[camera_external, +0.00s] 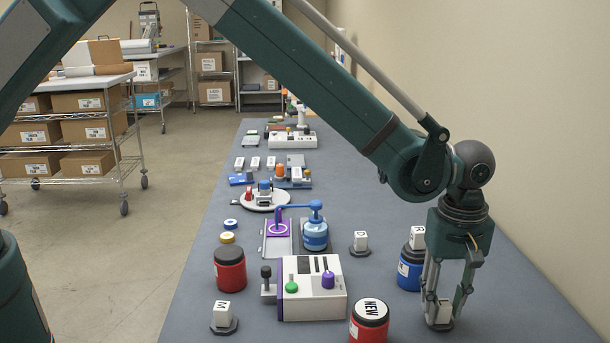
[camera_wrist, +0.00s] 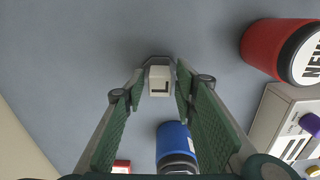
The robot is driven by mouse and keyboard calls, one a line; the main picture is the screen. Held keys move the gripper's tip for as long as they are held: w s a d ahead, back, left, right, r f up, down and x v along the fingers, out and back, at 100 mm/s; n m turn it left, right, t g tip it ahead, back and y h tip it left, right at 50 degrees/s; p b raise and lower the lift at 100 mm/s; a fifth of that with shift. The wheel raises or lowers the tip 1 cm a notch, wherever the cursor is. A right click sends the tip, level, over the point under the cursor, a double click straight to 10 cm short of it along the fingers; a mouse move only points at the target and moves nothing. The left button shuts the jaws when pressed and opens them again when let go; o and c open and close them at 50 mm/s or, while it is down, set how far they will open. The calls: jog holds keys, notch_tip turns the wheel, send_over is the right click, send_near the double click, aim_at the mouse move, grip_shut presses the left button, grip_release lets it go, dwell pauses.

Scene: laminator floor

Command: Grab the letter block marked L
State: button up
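A white letter block (camera_external: 443,312) stands on a dark base at the lower right of the external view. It also shows in the wrist view (camera_wrist: 159,75), where the dark mark on its side is too small to read surely. My gripper (camera_external: 446,312) points down over this block. In the wrist view the fingertips (camera_wrist: 160,88) are open on either side of the block, with small gaps. Other white letter blocks are one marked M (camera_external: 222,312), one on a dark base farther back (camera_external: 360,239), and one at the blue jar (camera_external: 417,237).
A blue jar (camera_external: 409,271) stands just behind my gripper. A red jar marked NEW (camera_external: 369,321) and a white device with knobs (camera_external: 312,294) stand to the left. Another red jar (camera_external: 229,272) is farther left. The grey table (camera_external: 530,300) is clear to the right.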

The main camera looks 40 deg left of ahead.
aim_at(444, 303)
grip_shut()
jog(key=shift+r, duration=5)
